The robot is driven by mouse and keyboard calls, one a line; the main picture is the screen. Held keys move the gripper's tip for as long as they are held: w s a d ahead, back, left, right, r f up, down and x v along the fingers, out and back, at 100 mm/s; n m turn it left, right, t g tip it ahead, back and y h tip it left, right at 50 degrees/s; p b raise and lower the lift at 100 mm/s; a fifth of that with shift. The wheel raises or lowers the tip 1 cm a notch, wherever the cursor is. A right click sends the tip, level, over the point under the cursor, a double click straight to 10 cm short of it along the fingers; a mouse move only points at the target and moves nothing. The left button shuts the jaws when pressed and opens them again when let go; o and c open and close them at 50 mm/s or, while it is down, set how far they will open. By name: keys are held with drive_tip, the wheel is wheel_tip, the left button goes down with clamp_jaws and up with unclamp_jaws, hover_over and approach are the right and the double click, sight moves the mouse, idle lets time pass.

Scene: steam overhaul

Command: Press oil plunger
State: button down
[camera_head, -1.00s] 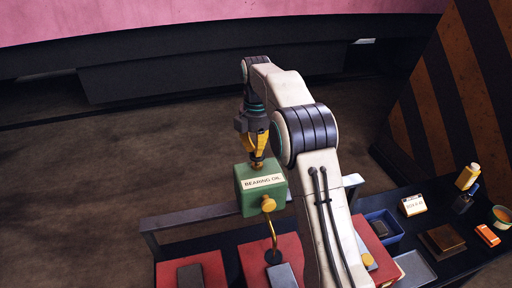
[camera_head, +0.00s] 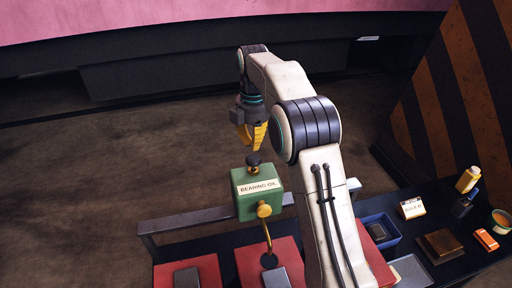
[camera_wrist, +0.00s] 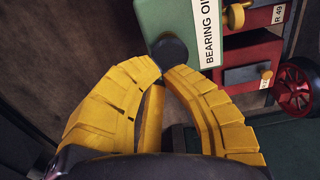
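The green oil box (camera_head: 245,206), labelled "BEARING OIL", stands above the bench on a curved brass pipe (camera_head: 268,240). Its dark round plunger knob (camera_head: 253,159) sticks up from the top. In the wrist view the green box (camera_wrist: 152,17) is at the top, with the dark knob (camera_wrist: 169,50) just beyond my fingertips. My gripper (camera_head: 254,148) is above the knob and looks slightly apart from it. In the wrist view my yellow fingers (camera_wrist: 163,70) curve together, tips almost meeting, with nothing held between them. A yellow knob (camera_head: 264,210) is on the box's front.
A grey rail (camera_head: 185,219) runs beside the box. Red blocks (camera_head: 207,268) with grey tops line the bench below. At right are a blue tray (camera_head: 393,238), a brown block (camera_head: 441,243), bottles and an orange item (camera_head: 486,240). A red wheel (camera_wrist: 297,90) shows in the wrist view.

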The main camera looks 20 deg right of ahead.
sight(252, 157)
wheel_tip(252, 157, up, 8)
drive_tip(key=p, duration=0.2)
drive_tip(key=shift+a, duration=0.2)
drive_tip(key=shift+s, duration=0.2)
idle(1.7)
